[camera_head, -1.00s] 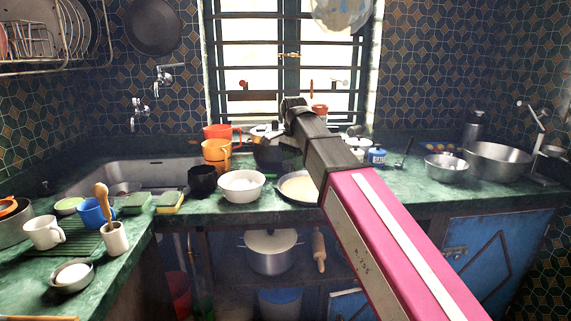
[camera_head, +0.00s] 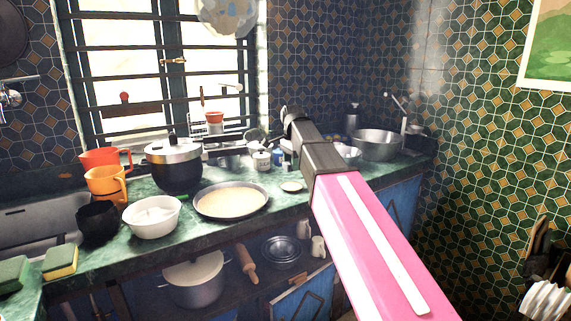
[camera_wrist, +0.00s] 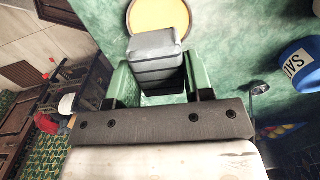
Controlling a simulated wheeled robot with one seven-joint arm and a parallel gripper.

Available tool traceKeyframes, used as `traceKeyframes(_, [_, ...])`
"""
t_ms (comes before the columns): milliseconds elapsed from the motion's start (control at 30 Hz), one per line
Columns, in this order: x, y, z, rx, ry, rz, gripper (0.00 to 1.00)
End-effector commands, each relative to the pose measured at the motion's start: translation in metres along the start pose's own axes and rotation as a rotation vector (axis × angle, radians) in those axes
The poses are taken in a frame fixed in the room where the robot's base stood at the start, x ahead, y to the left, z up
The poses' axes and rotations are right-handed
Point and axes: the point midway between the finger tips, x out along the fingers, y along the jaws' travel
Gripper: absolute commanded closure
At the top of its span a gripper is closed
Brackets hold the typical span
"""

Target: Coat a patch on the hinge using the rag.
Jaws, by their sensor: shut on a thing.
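In the wrist view my gripper (camera_wrist: 157,75) has green fingers on both sides of a grey, layered block that looks like the folded rag (camera_wrist: 155,62). The fingers are shut on it, and it is above the green marble counter. In the head view my pink arm reaches toward the counter's right part, and my gripper is hidden behind it. I cannot make out the hinge for sure. Blue cabinet doors show under the counter, one at the right (camera_head: 402,205) and one lower down (camera_head: 303,303), partly hidden by my arm.
A pan (camera_head: 231,200), a white bowl (camera_head: 152,216), a dark pot (camera_head: 174,165) and orange cups (camera_head: 107,182) crowd the counter. A metal basin (camera_head: 377,145) stands at the back right. A blue salt jar (camera_wrist: 300,65) and a yellow disc (camera_wrist: 158,17) show near my gripper.

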Motion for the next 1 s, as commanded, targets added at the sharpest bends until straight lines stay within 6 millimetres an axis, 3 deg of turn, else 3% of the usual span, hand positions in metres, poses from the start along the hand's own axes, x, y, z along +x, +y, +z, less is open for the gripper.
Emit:
traceKeyframes(267, [0.013, 0.000, 0.000, 0.001, 0.000, 0.000, 0.72])
traceKeyframes(700, [0.053, 0.000, 0.000, 0.000, 0.000, 0.001, 0.72])
traceKeyframes(1000, [0.059, 0.000, 0.000, 0.000, 0.000, -0.001, 0.72])
